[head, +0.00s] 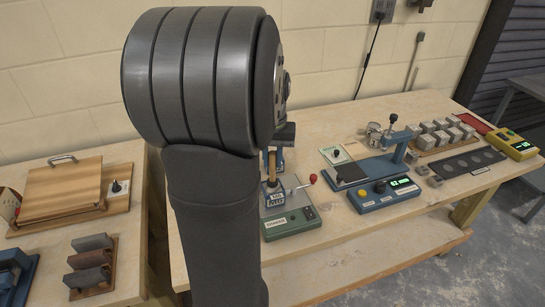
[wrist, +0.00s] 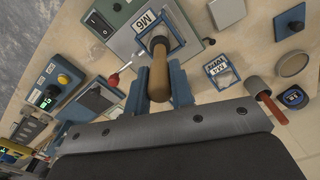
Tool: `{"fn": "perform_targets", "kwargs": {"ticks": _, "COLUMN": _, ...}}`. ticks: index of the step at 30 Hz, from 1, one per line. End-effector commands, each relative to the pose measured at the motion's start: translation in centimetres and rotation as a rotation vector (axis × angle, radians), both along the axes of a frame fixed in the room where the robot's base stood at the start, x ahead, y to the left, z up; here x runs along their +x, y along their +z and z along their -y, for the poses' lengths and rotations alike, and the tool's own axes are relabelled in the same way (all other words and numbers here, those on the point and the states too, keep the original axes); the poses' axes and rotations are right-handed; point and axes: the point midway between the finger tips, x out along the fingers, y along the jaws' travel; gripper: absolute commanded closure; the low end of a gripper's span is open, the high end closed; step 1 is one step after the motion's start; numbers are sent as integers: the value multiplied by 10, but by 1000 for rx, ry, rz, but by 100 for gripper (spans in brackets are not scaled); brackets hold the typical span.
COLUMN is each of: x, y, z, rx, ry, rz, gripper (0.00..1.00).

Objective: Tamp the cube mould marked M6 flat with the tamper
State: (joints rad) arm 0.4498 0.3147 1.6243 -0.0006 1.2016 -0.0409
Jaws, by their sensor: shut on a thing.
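My gripper (wrist: 161,88) is shut on the wooden handle of the tamper (wrist: 158,72). In the wrist view the tamper's far end overlaps the blue cube mould (wrist: 175,20), whose white label reads M6. I cannot tell whether the tamper touches the fill; its foot and most of the mould's inside are hidden. In the head view the tamper's handle (head: 271,167) stands roughly upright above the mould (head: 274,198), and my gripper (head: 277,142) is partly hidden behind my arm. The mould sits on a grey plate of a green-based machine (head: 290,224).
A second labelled mould (wrist: 222,70), a red-handled tool (wrist: 271,104) and a blue tape measure (wrist: 293,97) lie close to my gripper. A red-knobbed lever (head: 312,178) stands beside the M6 mould. A blue device (head: 384,192) and several grey cubes (head: 440,133) are farther right.

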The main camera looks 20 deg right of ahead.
Motion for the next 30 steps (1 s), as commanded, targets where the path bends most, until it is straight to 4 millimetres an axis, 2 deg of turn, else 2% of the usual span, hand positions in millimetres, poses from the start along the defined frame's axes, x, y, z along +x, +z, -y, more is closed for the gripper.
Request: {"fn": "perform_targets", "kwargs": {"ticks": 30, "x": 0, "y": -8, "z": 0, "rx": 1, "ry": 0, "rz": -3, "gripper": 100}}
